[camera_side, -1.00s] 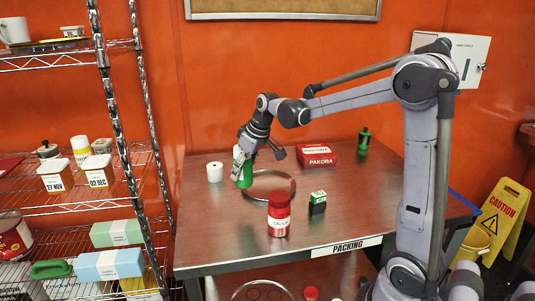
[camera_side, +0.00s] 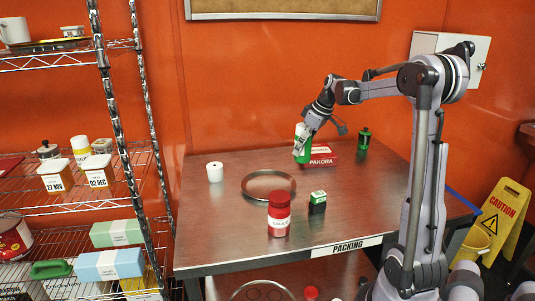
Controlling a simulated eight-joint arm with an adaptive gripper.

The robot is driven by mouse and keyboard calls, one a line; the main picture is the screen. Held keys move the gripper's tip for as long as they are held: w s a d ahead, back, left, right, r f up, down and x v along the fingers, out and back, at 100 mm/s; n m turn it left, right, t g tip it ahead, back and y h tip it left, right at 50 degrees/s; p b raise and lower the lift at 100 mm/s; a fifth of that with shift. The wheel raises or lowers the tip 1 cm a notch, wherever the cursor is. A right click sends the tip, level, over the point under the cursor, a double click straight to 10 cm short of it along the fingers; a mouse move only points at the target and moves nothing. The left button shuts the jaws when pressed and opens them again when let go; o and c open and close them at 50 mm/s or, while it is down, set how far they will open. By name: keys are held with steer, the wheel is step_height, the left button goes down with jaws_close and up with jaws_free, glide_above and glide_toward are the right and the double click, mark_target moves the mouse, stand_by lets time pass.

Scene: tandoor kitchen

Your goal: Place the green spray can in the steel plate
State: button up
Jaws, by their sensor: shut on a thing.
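My gripper (camera_side: 303,146) is shut on a green spray can (camera_side: 301,134) with a white label and holds it slightly tilted, apparently in the air. In the picture the can overlaps the left end of the red PAKORA box. The fingers cover part of the can. The steel plate (camera_side: 244,187) is a round, shiny rimmed plate on the table, below and to the left of my gripper. It looks empty.
Wire shelves stand at left.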

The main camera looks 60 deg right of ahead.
steer(key=w+a+f, duration=0.1)
steer(key=w+f, duration=0.1)
steer(key=w, duration=0.1)
steer(key=w+a+f, duration=0.2)
steer(key=w, duration=0.1)
steer(key=w+a+f, duration=0.2)
steer(key=w+f, duration=0.1)
steer(key=w, duration=0.1)
steer(key=shift+a+f, duration=0.1)
steer(key=shift+f, duration=1.9)
steer(key=shift+f, duration=0.15)
steer(key=o, duration=1.3)
